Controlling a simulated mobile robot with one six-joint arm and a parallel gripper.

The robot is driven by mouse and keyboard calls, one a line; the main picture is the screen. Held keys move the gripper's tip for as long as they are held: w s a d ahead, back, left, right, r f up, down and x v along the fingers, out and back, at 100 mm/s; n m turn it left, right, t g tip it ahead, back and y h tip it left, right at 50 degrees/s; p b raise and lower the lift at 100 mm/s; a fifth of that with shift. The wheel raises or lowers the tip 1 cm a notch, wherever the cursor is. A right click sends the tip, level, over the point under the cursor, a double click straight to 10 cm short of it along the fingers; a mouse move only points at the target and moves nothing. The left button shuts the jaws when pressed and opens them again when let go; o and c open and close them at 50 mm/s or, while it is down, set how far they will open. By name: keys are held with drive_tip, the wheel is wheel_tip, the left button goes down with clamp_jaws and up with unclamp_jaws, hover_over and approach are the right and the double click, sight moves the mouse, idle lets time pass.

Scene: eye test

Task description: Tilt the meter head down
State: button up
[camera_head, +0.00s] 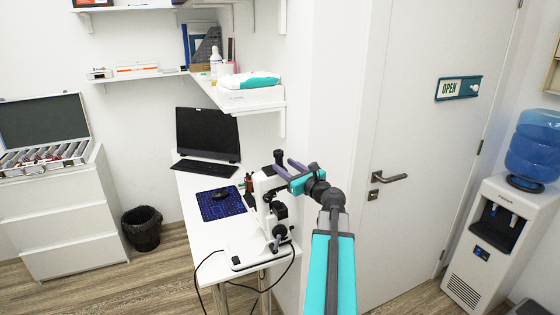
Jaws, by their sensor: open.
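The meter (266,183), a white instrument with black parts, stands upright on the front end of the white desk. Its head is at the top, with a black eyepiece-like end pointing up. My gripper (285,167) is at the upper right of the meter head, its two greyish-purple fingers apart and pointing left toward it. The fingers overlap the head in the picture; I cannot tell if they touch it. My teal arm rises from the bottom of the view and covers part of the area right of the meter.
The desk (200,233) also holds a mouse mat (221,204), a keyboard (204,168) and a monitor (208,134). A shelf (245,98) overhangs behind the meter. A black cable hangs off the desk's front. A door (430,130) and water cooler (500,240) are at right.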

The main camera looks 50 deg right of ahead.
sight(281, 163)
drive_tip(key=shift+p+x, duration=0.55)
drive_tip(key=shift+x, duration=1.65)
clamp_jaws()
